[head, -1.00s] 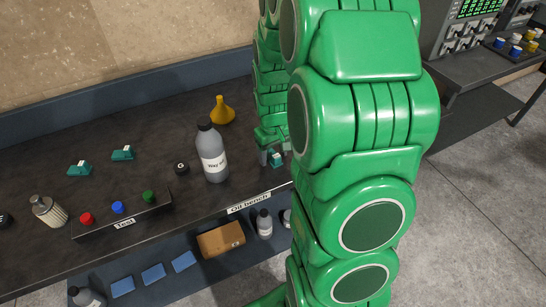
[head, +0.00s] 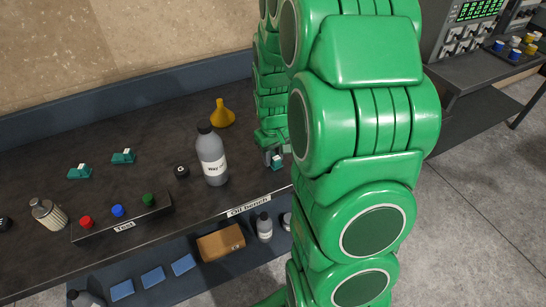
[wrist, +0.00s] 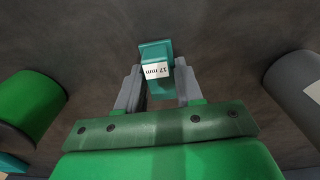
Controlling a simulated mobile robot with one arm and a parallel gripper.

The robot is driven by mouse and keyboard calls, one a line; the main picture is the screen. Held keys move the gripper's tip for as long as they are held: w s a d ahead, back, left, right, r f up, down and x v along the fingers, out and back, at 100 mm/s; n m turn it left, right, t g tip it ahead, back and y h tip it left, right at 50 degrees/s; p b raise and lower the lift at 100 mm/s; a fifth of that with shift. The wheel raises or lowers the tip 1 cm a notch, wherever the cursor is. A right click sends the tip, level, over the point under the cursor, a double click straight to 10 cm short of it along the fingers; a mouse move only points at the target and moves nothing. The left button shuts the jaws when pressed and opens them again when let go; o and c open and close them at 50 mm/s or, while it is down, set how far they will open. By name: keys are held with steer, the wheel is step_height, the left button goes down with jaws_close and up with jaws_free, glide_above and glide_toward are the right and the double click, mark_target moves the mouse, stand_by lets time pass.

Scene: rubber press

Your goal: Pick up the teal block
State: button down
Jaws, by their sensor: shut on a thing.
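A teal block (wrist: 157,56) with a white label reading "17 mm" sits between the two grey fingers of my gripper (wrist: 158,82) in the wrist view. The fingers are shut on its near part, and its far part sticks out past them. In the head view the block (head: 277,163) shows small beside my green arm, near the bench's front edge, and my gripper (head: 272,156) is mostly hidden behind the arm. I cannot tell whether the block touches the bench top. Two other teal blocks (head: 79,171) (head: 123,156) lie on the bench's left side.
A grey labelled bottle (head: 212,158) stands just left of my gripper, with a yellow funnel (head: 222,113) behind it. A small black block (head: 181,171) is left of the bottle. A button box (head: 122,218) and a metal canister (head: 48,214) are further left.

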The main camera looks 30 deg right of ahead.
steer(key=shift+r, duration=0.45)
steer(key=s+a+r, duration=0.3)
steer(key=s+r, duration=0.8)
steer(key=s, duration=0.2)
steer(key=shift+s+a+r, duration=0.15)
steer(key=shift+s+r, duration=0.15)
steer(key=shift+r, duration=0.05)
